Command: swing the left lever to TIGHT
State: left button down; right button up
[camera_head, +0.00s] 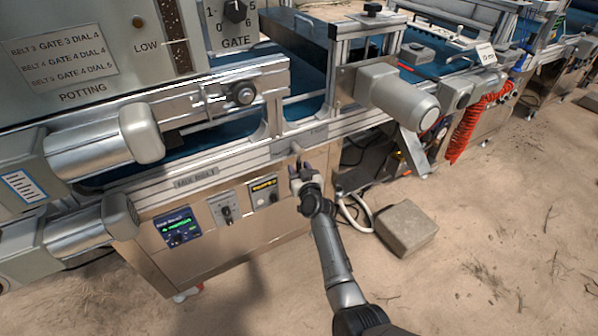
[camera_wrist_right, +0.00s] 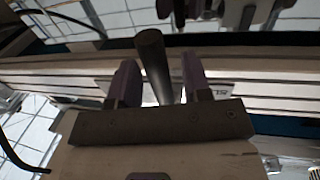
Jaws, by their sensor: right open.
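My right gripper (camera_head: 304,176) is at the front rail of the seeder, its arm coming up from the bottom of the head view. In the right wrist view its two purplish fingers (camera_wrist_right: 155,85) are open. A dark round lever handle (camera_wrist_right: 152,58) stands in the gap between them, with the fingers on either side and not closed on it. In the head view a small lever end (camera_head: 297,150) shows just above the fingertips; the rest is hidden by the gripper. I cannot read a TIGHT mark or tell the lever's exact setting. My left gripper is out of view.
Control panels with dials (camera_head: 228,210) sit on the cabinet front left of the gripper. A grey motor (camera_head: 398,98) juts out at upper right. A concrete block (camera_head: 406,228) and a pale hose (camera_head: 352,215) lie on the sandy ground, which is open at right.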

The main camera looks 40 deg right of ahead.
grip_shut()
dwell(0.4)
